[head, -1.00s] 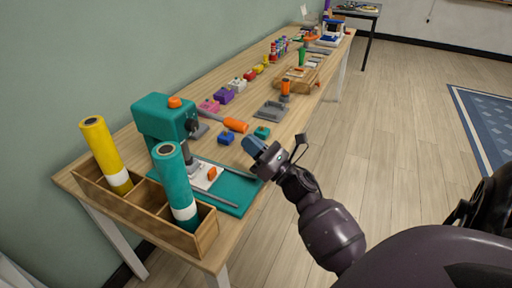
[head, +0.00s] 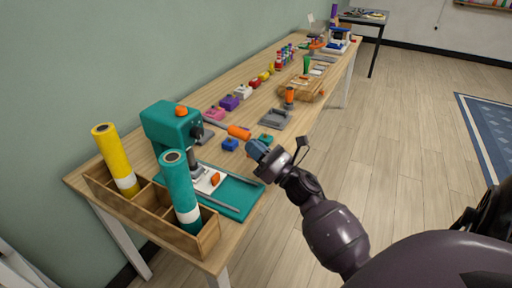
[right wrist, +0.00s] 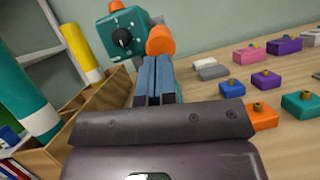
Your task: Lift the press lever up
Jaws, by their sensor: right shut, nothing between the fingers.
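The teal press (head: 172,125) stands on the wooden table behind the roll box, with an orange knob on top. Its lever sticks out to the right and ends in an orange grip (head: 239,132). In the right wrist view the press head (right wrist: 122,36) with its dial is at the top, and the orange grip (right wrist: 160,40) is just beyond my fingertips. My right gripper (head: 256,147) is shut and empty, close to the grip's right end and slightly below it in the head view. Its blue fingers (right wrist: 153,78) lie together; whether they touch the grip I cannot tell. My left gripper is not in view.
A wooden box (head: 155,218) with yellow (head: 116,158) and teal (head: 180,188) rolls stands at the table's front. A blue block (head: 230,145) and a teal block (head: 266,138) lie near the gripper. Several coloured blocks run along the table.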

